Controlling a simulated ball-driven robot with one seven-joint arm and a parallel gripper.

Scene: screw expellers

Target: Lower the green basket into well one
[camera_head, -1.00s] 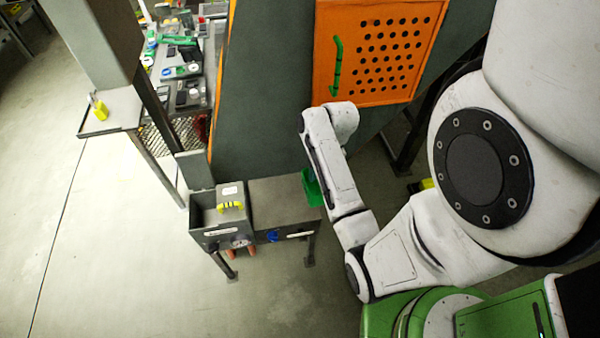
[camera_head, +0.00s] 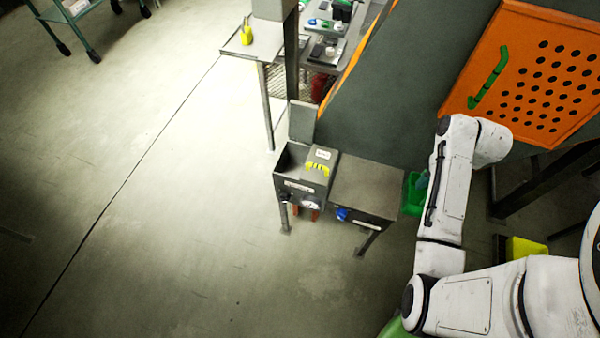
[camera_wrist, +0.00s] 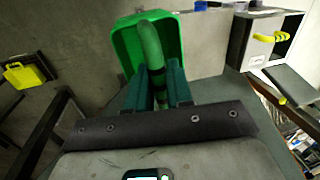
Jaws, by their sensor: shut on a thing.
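The green basket (camera_head: 412,197) hangs just right of the grey metal unit (camera_head: 367,190) in the head view. It also fills the top middle of the wrist view (camera_wrist: 127,48). My gripper (camera_wrist: 158,78) is shut on its curved green handle (camera_wrist: 151,45), with one dark teal finger on each side. In the head view, my forearm hides most of the gripper. The unit's left part has an open dark well (camera_head: 287,160) beside a cover with a yellow handle (camera_head: 318,167). I cannot read which well is well one.
A raised grey panel (camera_head: 302,122) stands behind the open well. An orange perforated panel (camera_head: 530,80) with a green handle is at upper right. A yellow object (camera_head: 525,247) is low at right. Open floor lies left and in front of the unit.

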